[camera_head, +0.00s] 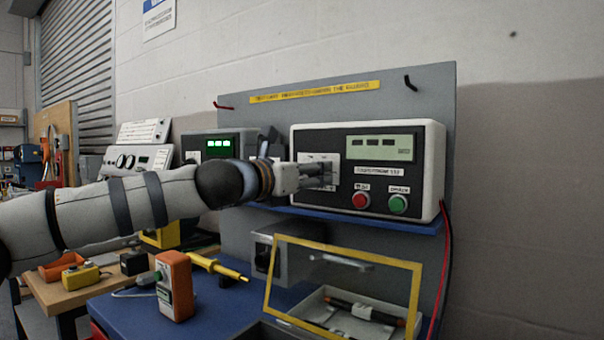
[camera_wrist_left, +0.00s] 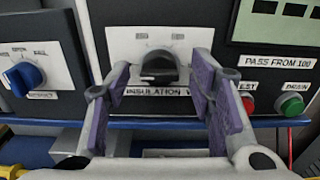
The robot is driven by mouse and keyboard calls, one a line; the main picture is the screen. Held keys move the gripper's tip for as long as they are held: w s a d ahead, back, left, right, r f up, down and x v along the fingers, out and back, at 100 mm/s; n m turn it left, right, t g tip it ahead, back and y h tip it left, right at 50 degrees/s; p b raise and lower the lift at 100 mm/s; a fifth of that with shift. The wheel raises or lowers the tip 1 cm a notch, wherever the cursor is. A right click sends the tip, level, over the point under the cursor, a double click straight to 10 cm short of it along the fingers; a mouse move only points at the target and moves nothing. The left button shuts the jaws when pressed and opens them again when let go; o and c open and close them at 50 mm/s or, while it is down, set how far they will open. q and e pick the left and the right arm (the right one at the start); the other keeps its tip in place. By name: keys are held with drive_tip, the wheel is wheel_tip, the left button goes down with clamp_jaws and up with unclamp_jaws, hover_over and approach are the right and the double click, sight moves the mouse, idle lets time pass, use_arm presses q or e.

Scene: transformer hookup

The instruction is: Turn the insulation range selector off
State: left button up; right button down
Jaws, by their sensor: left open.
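The insulation range selector (camera_wrist_left: 158,70) is a dark rotary knob on a white plate labelled "INSULATION", seen in the left wrist view. The plate is on the front of a white-cased tester (camera_head: 437,165) on a shelf. My left gripper (camera_head: 325,173) is in front of this plate and hides the knob in the head view. In the left wrist view its purple-padded fingers (camera_wrist_left: 162,105) are open, one on each side of the knob, with gaps to it. The knob's exact setting is hard to read. My right gripper is not in view.
A red button (camera_head: 361,200) and a green button (camera_head: 398,204) sit right of the selector. A blue knob (camera_wrist_left: 25,77) is on the neighbouring unit at left. Below the shelf is a yellow-framed clear cover (camera_head: 345,246). An orange meter (camera_head: 175,285) stands on the blue bench.

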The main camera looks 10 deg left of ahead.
use_arm(q)
drive_tip(key=v, duration=1.1)
drive_tip(key=shift+s+a, duration=0.15)
drive_tip(key=shift+s, duration=0.2)
